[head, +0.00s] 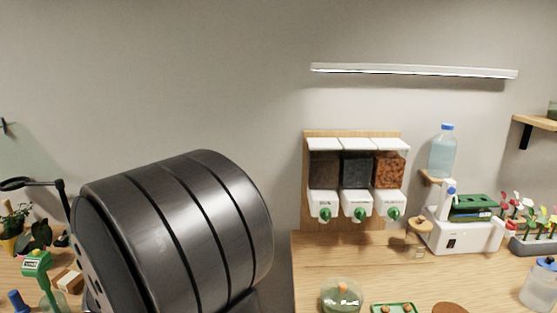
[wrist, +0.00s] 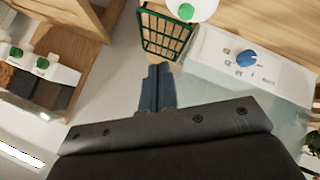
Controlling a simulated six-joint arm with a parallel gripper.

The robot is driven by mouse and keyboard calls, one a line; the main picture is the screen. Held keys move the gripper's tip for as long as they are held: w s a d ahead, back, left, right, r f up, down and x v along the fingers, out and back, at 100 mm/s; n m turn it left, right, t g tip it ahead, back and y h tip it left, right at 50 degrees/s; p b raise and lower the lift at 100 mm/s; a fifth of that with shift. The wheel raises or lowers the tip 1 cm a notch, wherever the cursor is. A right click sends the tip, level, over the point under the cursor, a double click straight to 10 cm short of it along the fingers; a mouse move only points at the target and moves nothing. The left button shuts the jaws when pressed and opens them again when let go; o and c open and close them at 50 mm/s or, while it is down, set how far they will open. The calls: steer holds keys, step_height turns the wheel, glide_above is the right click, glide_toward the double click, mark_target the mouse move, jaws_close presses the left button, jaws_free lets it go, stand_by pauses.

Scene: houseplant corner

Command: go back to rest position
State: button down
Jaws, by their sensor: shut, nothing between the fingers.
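My gripper (wrist: 157,78) shows in the wrist view, with its two dark blue-grey fingers together and nothing between them. It appears clear of the things around it, with a green-barred wooden-edged rack (wrist: 166,36) just beyond the fingertips. In the head view the gripper is not visible; a big dark grey ribbed cylinder of my own arm fills the lower left and hides part of the scene there.
A wall dispenser (head: 356,178) with green knobs hangs above the wooden counter (head: 380,265). On the counter's right stand a white machine (head: 462,236) and a flower planter (head: 535,243); a blue-capped bottle (head: 442,155) is above. A glass jar (head: 341,296) stands in front. A blue-knobbed white panel (wrist: 245,62) is near the fingers.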

step_height(320, 180, down, 7)
steer(key=shift+r, duration=0.15)
step_height(320, 180, up, 16)
steer(key=w+m+g+y, duration=0.1)
steer(key=m+g+y, duration=0.1)
steer(key=m+g, duration=0.3)
steer(key=shift+w+d+r+g, duration=0.25)
steer(key=shift+d+g, duration=0.15)
steer(key=shift+g, duration=1.2)
steer(key=shift+s+f, duration=0.1)
stand_by(1.4)
steer(key=f+n+t, duration=0.1)
steer(key=f+t, duration=0.1)
steer(key=f+n+t+h, duration=0.1)
steer(key=n+t, duration=0.1)
steer(key=t, duration=0.1)
steer(key=s+a+f+n+t+h, duration=0.1)
steer(key=f+n+t, duration=0.1)
steer(key=t, duration=0.1)
steer(key=shift+s+f, duration=0.1)
steer(key=shift+f, duration=0.2)
